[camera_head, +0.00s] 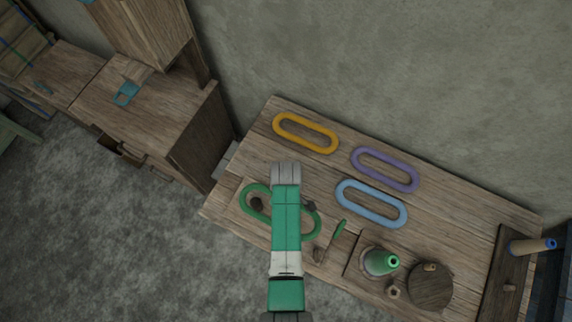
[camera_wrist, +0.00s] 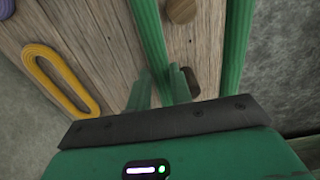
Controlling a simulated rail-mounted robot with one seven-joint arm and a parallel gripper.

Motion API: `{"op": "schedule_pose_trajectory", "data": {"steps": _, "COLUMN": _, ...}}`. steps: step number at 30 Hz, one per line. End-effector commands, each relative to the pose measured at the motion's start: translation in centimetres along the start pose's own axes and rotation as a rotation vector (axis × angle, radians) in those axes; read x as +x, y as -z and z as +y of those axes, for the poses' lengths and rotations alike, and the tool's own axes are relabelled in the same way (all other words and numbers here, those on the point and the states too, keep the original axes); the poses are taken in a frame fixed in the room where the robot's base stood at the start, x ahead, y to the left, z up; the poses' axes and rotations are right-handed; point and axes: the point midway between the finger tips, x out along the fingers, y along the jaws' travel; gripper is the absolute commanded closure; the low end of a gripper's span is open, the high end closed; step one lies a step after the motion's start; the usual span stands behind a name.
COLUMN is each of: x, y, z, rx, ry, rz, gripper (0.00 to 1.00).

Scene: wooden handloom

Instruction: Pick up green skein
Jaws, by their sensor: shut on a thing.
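The green skein (camera_head: 246,204) is a long oval loop at the left front of the wooden table. My arm covers its middle in the head view. In the wrist view its two long strands (camera_wrist: 237,45) run upward, with a round brown knob between them. My gripper (camera_wrist: 160,82) is shut on the nearer, left strand. The fingertips are hidden under my arm in the head view. I cannot tell whether the skein is clear of the table.
Yellow (camera_head: 306,133), purple (camera_head: 384,169) and blue (camera_head: 371,204) skeins lie on the table (camera_head: 440,215). A green cone of thread (camera_head: 380,262) and a round wooden piece (camera_head: 431,286) stand at front right. A wooden cabinet (camera_head: 205,135) is at left; a wall is behind.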

Motion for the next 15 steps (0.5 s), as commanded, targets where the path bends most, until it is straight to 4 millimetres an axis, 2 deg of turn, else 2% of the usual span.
{"op": "schedule_pose_trajectory", "data": {"steps": 15, "x": -3.1, "y": 0.0, "z": 0.0, "rx": 0.000, "ry": 0.000, "rz": 0.000, "gripper": 1.00}}
